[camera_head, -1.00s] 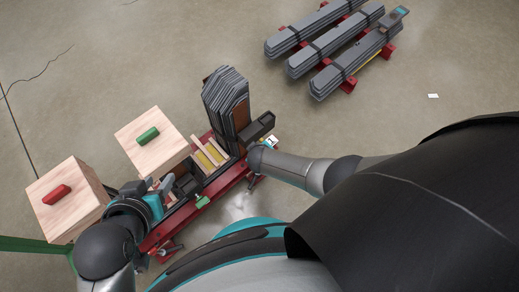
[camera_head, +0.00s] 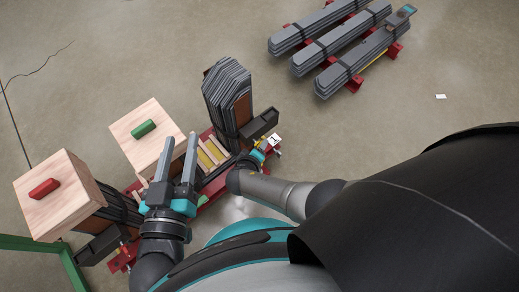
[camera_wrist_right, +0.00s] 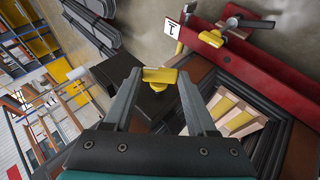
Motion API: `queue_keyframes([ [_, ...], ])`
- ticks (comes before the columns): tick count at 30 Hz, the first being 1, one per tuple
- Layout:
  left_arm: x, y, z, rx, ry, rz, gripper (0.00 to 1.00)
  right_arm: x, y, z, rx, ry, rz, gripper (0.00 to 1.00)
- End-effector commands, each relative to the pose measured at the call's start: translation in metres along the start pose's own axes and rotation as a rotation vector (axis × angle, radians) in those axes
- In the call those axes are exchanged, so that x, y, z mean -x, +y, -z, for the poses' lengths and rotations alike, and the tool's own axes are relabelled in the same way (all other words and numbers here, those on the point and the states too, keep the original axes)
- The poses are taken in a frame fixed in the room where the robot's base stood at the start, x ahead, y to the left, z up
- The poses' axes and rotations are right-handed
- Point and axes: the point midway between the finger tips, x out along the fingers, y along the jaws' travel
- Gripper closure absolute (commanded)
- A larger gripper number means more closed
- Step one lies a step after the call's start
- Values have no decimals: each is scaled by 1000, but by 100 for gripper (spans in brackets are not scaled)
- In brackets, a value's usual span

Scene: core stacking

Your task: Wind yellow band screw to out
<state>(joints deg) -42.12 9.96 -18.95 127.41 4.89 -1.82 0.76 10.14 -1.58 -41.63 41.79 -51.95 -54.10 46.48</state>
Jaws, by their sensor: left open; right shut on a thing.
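In the right wrist view, my right gripper (camera_wrist_right: 160,78) is shut on a yellow piece (camera_wrist_right: 158,74), which appears to be the yellow band screw, beside the dark box at the stack's end. More of its yellow body shows just below the fingertips. In the head view my right gripper is mostly hidden behind its own arm; only teal parts show near the white tag. My left gripper (camera_head: 181,139) is open and empty, its two grey fingers apart and pointing up the picture, over the red stand beside the green-handled box.
Wooden boxes with a green handle (camera_head: 143,128) and a red handle (camera_head: 44,188) stand at left. A strapped grey sheet stack (camera_head: 227,92) rises behind my right gripper. Another yellow knob (camera_wrist_right: 211,38) sits on the red beam (camera_wrist_right: 265,60). Banded stacks (camera_head: 340,40) lie at upper right.

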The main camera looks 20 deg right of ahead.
Motion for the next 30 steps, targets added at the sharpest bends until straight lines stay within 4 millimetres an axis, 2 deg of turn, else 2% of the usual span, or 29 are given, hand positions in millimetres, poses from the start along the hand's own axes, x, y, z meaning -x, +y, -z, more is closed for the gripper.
queue_keyframes([
  [24, 3, 4, 4, 16, 68, -10, 55, 0, -1, -1, 22, -2, -49, 99],
  [25, 3, 4, 4, 16, 68, -10, 55, 0, -1, -1, 22, -1, -49, 40],
  [30, 3, 4, 4, 15, 67, -10, 55, 0, -1, 0, 21, -1, -49, 21],
])
